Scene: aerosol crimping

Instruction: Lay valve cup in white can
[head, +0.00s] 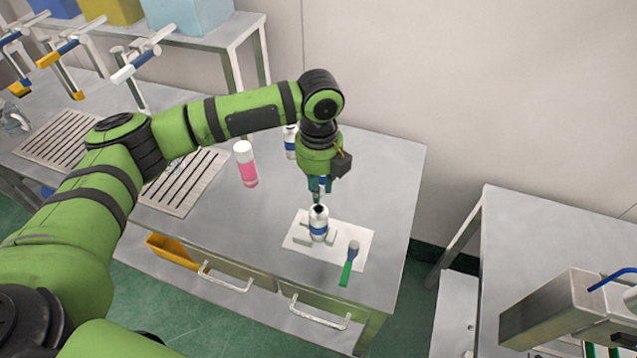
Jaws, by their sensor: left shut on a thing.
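The white can (318,225) with a blue band stands upright on a white mat (298,240) near the right end of the metal bench. A dark opening shows at its top. My left gripper (320,192) points down just above the can's mouth. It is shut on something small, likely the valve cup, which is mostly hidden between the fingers. I cannot tell whether the held piece touches the can. My right gripper is not in view.
A pink bottle (247,165) and another white-and-blue can (290,142) stand behind on the bench (386,165). Slotted panels (185,180) are at left. A separate table (530,235) with grey equipment (570,305) is at right.

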